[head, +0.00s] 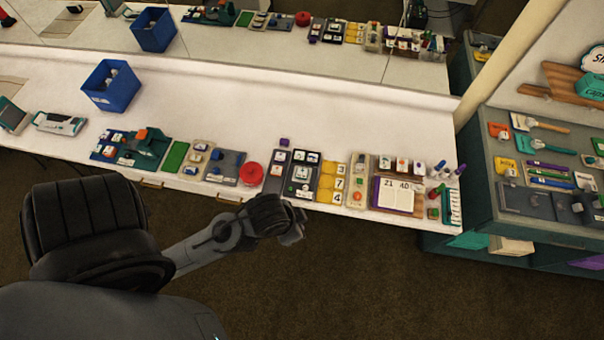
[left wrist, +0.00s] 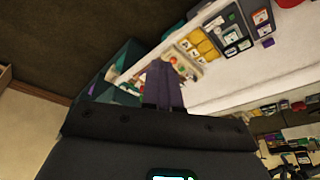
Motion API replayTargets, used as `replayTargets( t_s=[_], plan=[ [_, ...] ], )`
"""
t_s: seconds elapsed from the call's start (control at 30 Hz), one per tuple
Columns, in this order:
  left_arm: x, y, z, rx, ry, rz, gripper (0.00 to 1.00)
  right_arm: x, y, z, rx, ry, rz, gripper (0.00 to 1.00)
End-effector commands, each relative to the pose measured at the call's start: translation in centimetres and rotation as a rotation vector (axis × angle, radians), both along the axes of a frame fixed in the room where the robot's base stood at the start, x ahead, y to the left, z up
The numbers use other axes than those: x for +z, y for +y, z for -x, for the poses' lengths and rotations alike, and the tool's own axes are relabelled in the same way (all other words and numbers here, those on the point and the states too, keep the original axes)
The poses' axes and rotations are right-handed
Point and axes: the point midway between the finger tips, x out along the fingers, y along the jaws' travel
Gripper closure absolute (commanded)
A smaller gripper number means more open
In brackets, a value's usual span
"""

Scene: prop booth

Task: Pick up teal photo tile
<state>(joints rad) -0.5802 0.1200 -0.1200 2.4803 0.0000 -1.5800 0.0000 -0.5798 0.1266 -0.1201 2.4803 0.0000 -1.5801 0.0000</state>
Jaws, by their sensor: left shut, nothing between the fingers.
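My left gripper (head: 296,226) hangs over the floor just in front of the counter edge, below the dark tile tray (head: 314,188). In the left wrist view its two fingers (left wrist: 163,82) are together with nothing between them. The tray holds several small picture tiles; one with a teal-looking picture (head: 302,173) lies near its middle and may be the teal photo tile, but it is too small to be certain. The dark tray also shows in the left wrist view (left wrist: 228,37), beyond the fingertips and apart from them. My right gripper is in neither view.
Yellow number tiles (head: 330,182) lie right of the tray, and a red round button (head: 252,174) lies left of it. A blue bin (head: 111,87) stands at the back left. The counter behind the props is mostly clear.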

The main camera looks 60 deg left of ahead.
Motion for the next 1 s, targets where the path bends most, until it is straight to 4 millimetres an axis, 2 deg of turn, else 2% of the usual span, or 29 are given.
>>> replayTargets(
  t_s=[0.07,0.6,1.0],
  plan=[
    [0.00,0.00,0.00,0.000,0.000,0.000,1.00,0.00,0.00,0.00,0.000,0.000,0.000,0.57],
    [-0.01,0.00,0.00,0.000,0.000,0.000,0.17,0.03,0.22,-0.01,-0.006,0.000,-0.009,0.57],
    [-0.03,0.01,-0.01,-0.045,0.000,-0.015,0.17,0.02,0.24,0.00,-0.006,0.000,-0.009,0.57]
  ],
)
